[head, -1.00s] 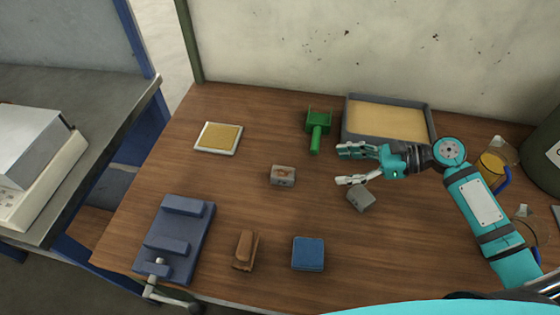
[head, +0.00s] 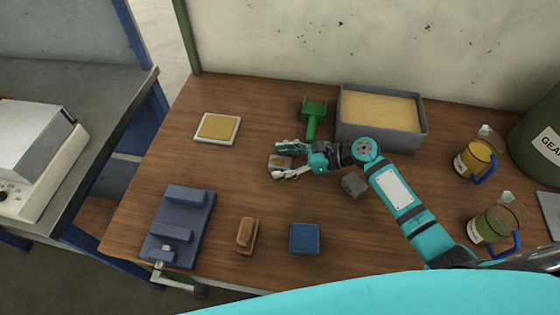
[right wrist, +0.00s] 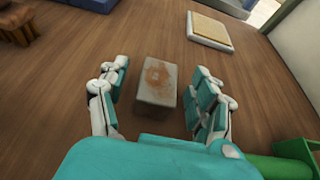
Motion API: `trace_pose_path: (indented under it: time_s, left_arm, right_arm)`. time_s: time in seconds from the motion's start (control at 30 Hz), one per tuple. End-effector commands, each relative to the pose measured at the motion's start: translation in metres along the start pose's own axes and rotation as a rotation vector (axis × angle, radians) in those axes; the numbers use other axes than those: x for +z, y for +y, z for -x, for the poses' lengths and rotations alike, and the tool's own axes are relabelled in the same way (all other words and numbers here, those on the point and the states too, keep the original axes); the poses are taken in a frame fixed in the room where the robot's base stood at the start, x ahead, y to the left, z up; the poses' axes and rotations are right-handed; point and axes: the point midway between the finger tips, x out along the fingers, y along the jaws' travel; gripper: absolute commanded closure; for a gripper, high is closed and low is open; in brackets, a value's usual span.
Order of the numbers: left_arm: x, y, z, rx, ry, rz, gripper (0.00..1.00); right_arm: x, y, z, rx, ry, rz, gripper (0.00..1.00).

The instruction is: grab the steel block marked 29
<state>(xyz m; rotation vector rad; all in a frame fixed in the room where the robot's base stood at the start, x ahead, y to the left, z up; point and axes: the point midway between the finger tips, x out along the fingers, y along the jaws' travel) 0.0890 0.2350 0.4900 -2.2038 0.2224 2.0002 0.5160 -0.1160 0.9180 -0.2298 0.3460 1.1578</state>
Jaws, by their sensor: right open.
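A small grey steel block (head: 277,163) with a rusty-brown patch on top sits on the wooden table. My right gripper (head: 279,160) is open with its fingers on either side of this block. In the right wrist view the block (right wrist: 157,82) lies between the two open fingers (right wrist: 160,70), with a gap on each side. A second grey steel block (head: 354,185) rests on the table below my right forearm. I cannot read a number on either block. My left gripper is not in view.
A green tool (head: 312,118) and a sand-filled grey tray (head: 424,140) stand behind. A blue vise (head: 181,226), brown brush-like block (head: 247,235) and blue block (head: 304,238) lie in front. Glass jugs (head: 476,158) stand right. A white-framed tan plate (head: 217,127) lies left.

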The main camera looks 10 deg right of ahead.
Motion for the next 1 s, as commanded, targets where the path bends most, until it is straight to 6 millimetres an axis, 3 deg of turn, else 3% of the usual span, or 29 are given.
trace_pose_path:
  time_s: [0.1,0.33,0.83,1.0]
  left_arm:
    - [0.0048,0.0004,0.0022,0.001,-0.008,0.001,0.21]
    - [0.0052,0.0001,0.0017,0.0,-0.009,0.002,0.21]
    - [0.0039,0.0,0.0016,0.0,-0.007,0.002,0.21]
    - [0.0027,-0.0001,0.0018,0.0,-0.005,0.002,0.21]
  right_arm:
    - [0.0002,0.0,-0.0093,0.0,0.001,-0.001,0.35]
    - [-0.0007,0.0001,-0.0106,0.0,0.001,0.001,0.35]
    - [-0.0007,0.0001,-0.0102,0.0,0.001,0.0,1.0]
    - [0.0016,-0.0006,-0.0099,-0.001,-0.003,0.002,1.0]
